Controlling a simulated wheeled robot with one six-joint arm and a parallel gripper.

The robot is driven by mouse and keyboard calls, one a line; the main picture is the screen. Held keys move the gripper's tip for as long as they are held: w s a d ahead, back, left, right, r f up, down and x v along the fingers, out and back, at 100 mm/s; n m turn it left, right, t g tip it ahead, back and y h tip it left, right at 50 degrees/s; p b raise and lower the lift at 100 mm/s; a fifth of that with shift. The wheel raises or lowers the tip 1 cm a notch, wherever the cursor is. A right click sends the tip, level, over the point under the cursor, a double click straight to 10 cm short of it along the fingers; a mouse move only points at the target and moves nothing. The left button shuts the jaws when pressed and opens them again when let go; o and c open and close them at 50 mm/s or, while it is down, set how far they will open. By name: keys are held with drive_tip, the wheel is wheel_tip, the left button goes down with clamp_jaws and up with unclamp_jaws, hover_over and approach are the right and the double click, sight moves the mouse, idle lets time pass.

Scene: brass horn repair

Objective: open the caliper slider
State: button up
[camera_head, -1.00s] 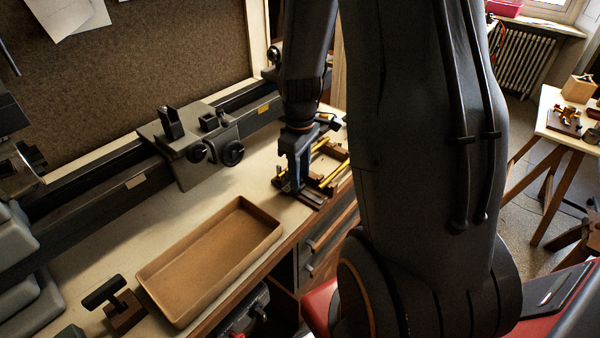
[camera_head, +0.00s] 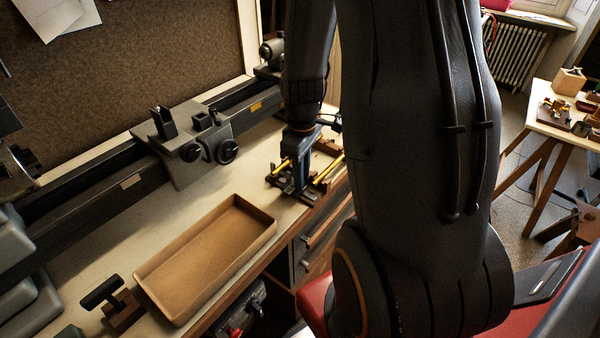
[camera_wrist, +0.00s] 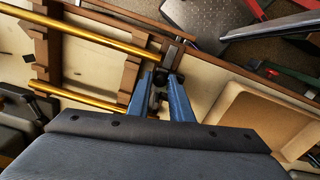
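In the wrist view, the two blue fingers of my gripper (camera_wrist: 161,82) stand a small gap apart, with a small dark piece, apparently the caliper slider (camera_wrist: 161,76), between them. The finger faces look closed on it, though the contact is partly hidden. A narrow grey metal bar (camera_wrist: 171,54), apparently the caliper's beam, runs up from there. In the head view, my gripper (camera_head: 297,185) points down at the back right of the bench, over the rack; the caliper is too small and covered to make out.
A wooden rack (camera_wrist: 47,50) with brass rods (camera_wrist: 85,38) lies beside the gripper. A shallow tan tray (camera_head: 160,262) sits nearer on the bench, with free surface around it. A dark lathe-like machine (camera_head: 190,150) runs along the back. The bench's front edge is close to the rack.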

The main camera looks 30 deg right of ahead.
drive_tip(key=o, duration=0.3)
drive_tip(key=shift+r+b, duration=0.75)
drive_tip(key=shift+r, duration=3.15)
drive_tip(key=s+a+m, duration=0.1)
drive_tip(key=a+m, duration=0.1)
drive_tip(key=a, duration=0.2)
drive_tip(key=s+a+m+t, duration=0.1)
drive_tip(key=s+a+m, duration=0.1)
drive_tip(key=a, duration=0.2)
drive_tip(key=s+a+m+b, duration=0.1)
drive_tip(key=s+a, duration=0.1)
drive_tip(key=a, duration=0.3)
drive_tip(key=shift+f+m, duration=0.2)
drive_tip(key=shift+m, duration=0.2)
drive_tip(key=shift+s+a, duration=0.15)
drive_tip(key=shift+a, duration=0.1)
